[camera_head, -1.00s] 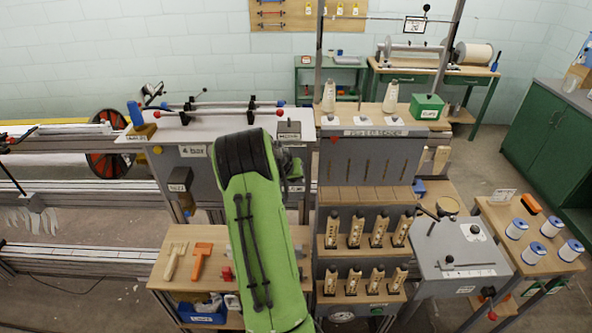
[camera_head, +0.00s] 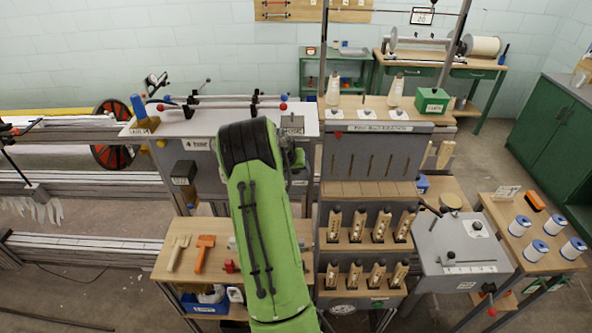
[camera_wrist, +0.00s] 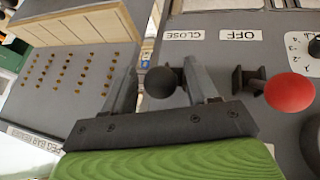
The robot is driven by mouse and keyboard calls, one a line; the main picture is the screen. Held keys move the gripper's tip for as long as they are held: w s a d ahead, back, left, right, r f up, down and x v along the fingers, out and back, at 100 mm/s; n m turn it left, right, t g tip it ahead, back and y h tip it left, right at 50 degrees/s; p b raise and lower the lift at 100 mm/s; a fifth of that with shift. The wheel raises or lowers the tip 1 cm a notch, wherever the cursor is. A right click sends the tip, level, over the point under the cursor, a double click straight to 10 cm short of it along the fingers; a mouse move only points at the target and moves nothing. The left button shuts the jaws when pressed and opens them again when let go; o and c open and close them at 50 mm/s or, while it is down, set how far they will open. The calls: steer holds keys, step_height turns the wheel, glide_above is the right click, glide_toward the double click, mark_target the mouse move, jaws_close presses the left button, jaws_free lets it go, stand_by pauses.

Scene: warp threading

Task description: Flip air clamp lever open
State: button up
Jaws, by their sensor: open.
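In the wrist view a lever with a black ball knob (camera_wrist: 159,82) stands between the two fingers of my gripper (camera_wrist: 162,68). The fingers are apart on either side of the knob, and I see no clear contact. The lever's stem is mostly hidden. A second lever with a red ball knob (camera_wrist: 289,92) sits to the right, outside the fingers. I cannot tell for certain which lever is the air clamp's. In the head view my green arm hides the gripper.
In the head view the grey heald stand (camera_head: 372,150) is right of my arm.

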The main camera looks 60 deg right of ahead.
steer(key=b+v, duration=0.1)
steer(key=v, duration=1.4)
steer(key=shift+a+r, duration=0.2)
steer(key=shift+r, duration=0.1)
steer(key=w+a+r+n+t+y+b, duration=0.1)
steer(key=a+r+n+t+y, duration=0.15)
steer(key=a, duration=0.85)
steer(key=w+a+r+n+t+y+b, duration=0.1)
steer(key=a+n+t+b, duration=0.15)
steer(key=a, duration=0.85)
steer(key=s+a+f+n+y, duration=0.1)
steer(key=s+a+f+n, duration=0.1)
steer(key=s+a, duration=0.3)
steer(key=s+a+f+n+y+b, duration=0.1)
steer(key=s+a+n, duration=0.4)
steer(key=a, duration=0.8)
steer(key=shift+s+a+f+n+t+y, duration=0.35)
steer(key=shift+s+f+y, duration=0.25)
steer(key=shift+s, duration=0.2)
